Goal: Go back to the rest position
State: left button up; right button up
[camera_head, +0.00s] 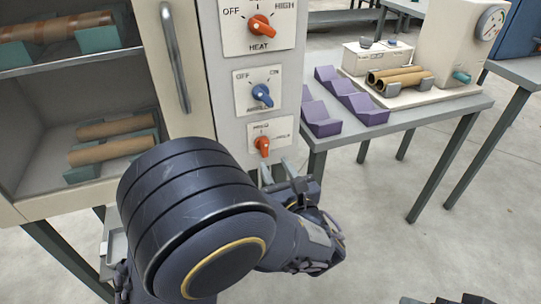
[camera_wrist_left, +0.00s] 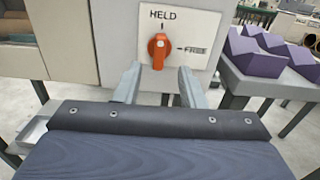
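My left gripper (camera_head: 278,170) is in front of the control panel, just below the lowest orange knob (camera_head: 262,146). In the left wrist view the two grey fingers (camera_wrist_left: 160,88) are apart with nothing between them, so the gripper is open. The orange knob (camera_wrist_left: 158,50) stands just beyond and between the fingertips; whether they touch it I cannot tell. Its plate reads HELD at the top and FREE at the right, and the knob looks upright, toward HELD. My right gripper cannot be made out in either view.
Above are a blue knob (camera_head: 262,96) and an orange HEAT knob (camera_head: 261,26). An open cabinet (camera_head: 30,100) with tubes on cradles is at the left. At the right a table (camera_head: 440,112) holds purple blocks (camera_head: 322,120) and a machine with two tubes (camera_head: 399,77).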

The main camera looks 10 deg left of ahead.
pick_arm(q)
jog(key=shift+s+d, duration=0.35)
jog(key=shift+s, duration=0.2)
